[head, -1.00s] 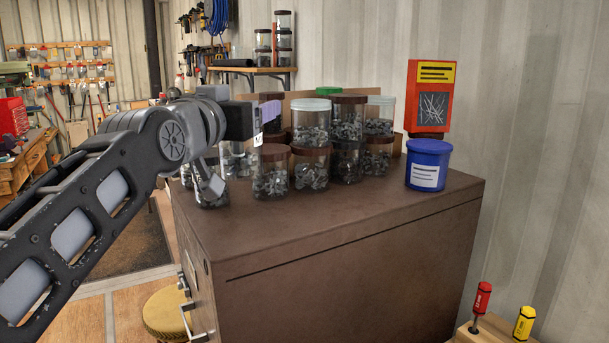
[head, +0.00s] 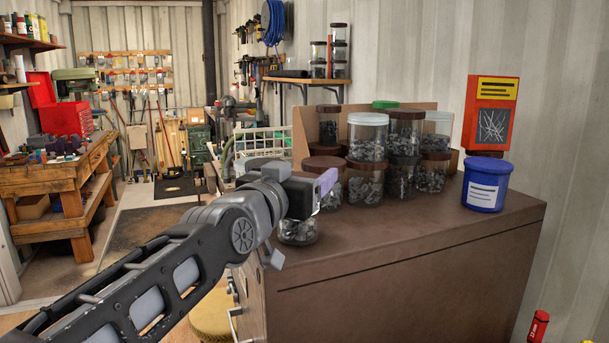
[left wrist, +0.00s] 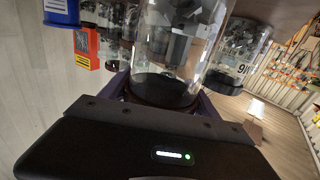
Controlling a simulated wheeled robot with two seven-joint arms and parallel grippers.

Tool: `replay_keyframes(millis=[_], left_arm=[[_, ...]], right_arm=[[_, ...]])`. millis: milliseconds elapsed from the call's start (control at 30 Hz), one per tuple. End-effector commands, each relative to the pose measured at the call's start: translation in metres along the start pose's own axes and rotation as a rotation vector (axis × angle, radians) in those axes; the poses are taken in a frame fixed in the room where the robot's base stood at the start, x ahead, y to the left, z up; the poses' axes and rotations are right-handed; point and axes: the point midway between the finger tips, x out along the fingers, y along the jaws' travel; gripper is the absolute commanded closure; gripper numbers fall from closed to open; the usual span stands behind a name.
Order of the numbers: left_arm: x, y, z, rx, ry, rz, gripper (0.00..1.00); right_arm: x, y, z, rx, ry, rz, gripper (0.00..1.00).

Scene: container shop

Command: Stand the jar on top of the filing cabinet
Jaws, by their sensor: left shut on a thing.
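The brown filing cabinet (head: 430,228) is at the right of the head view, with a row of jars along the back of its top. My left gripper (head: 326,184), with purple fingers, is low over the cabinet's left part. In the left wrist view it is shut on a clear jar (left wrist: 168,48) with a dark lid and grey pieces inside. That picture is upside down; the lid is by the fingers. In the head view my gripper hides most of the held jar, and I cannot tell whether its base touches the cabinet top. My right gripper is not in view.
Several jars, including one with a pale lid (head: 367,137), stand close behind and right of my left gripper. A blue tub (head: 486,184) and a red box (head: 491,113) are farther right. The cabinet top's front is clear. A yellow stool (head: 211,318) is below left.

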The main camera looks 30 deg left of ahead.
Motion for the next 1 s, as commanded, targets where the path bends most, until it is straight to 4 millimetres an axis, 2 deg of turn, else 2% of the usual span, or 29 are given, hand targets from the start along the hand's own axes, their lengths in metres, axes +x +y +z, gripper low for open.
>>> replay_keyframes(millis=[400, 433, 700, 1000], left_arm=[[-0.0004, -0.0001, 0.0052, 0.001, 0.004, -0.001, 1.0], [-0.0001, -0.0001, 0.0062, 0.001, 0.001, 0.0, 0.29], [-0.0001, -0.0001, 0.0049, 0.0, 0.001, 0.0, 0.08], [-0.0001, 0.0, 0.0028, 0.0, 0.001, 0.0, 0.08]], right_arm=[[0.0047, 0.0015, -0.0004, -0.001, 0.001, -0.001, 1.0], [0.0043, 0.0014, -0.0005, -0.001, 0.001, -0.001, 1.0], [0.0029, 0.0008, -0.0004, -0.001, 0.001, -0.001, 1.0], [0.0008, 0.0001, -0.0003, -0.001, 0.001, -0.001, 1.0]])
